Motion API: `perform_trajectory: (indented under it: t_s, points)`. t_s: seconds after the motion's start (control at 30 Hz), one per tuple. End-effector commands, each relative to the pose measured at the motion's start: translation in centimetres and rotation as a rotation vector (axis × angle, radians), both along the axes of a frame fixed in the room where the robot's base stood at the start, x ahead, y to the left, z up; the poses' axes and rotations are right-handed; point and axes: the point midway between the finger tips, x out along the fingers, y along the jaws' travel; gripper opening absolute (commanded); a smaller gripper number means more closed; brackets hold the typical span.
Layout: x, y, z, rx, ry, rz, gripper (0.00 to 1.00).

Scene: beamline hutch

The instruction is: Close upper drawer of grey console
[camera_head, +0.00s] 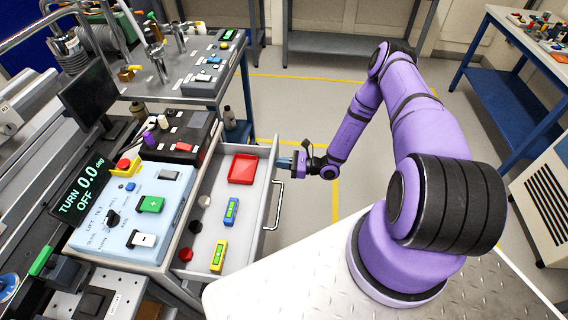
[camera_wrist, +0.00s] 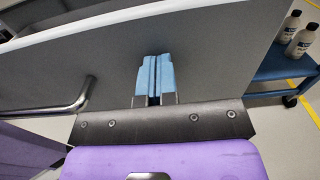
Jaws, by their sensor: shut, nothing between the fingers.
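The upper drawer (camera_head: 214,220) of the grey console (camera_head: 136,205) is pulled out to the right in the head view. Its front panel (camera_head: 271,186) has a bar handle (camera_head: 276,204), which also shows at the left of the wrist view (camera_wrist: 72,102). My gripper (camera_head: 287,163) is at the outer face of the drawer front, near its far end and beyond the handle. In the wrist view, its blue fingertips (camera_wrist: 154,76) are shut together with nothing between them and point at the grey panel. I cannot tell whether they touch it.
The drawer holds a red tray (camera_head: 243,169), a blue device (camera_head: 231,211), a yellow device (camera_head: 218,256) and several knobs. A workbench (camera_head: 208,90) stands behind the console. White bottles (camera_wrist: 299,38) stand on a blue shelf (camera_wrist: 280,64). The floor right of the drawer is open.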

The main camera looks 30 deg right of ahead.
Motion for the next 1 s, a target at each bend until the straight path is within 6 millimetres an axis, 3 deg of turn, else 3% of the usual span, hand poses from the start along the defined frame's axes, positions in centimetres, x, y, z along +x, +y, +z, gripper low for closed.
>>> perform_trajectory:
  t_s: [0.27, 0.47, 1.0]
  points:
    - [0.3, 0.4, 0.0, 0.001, -0.001, 0.001, 0.00]
    - [1.7, 2.6, 0.0, 0.002, -0.001, 0.002, 0.00]
    - [9.1, 13.8, 0.0, 0.002, -0.001, 0.002, 0.00]
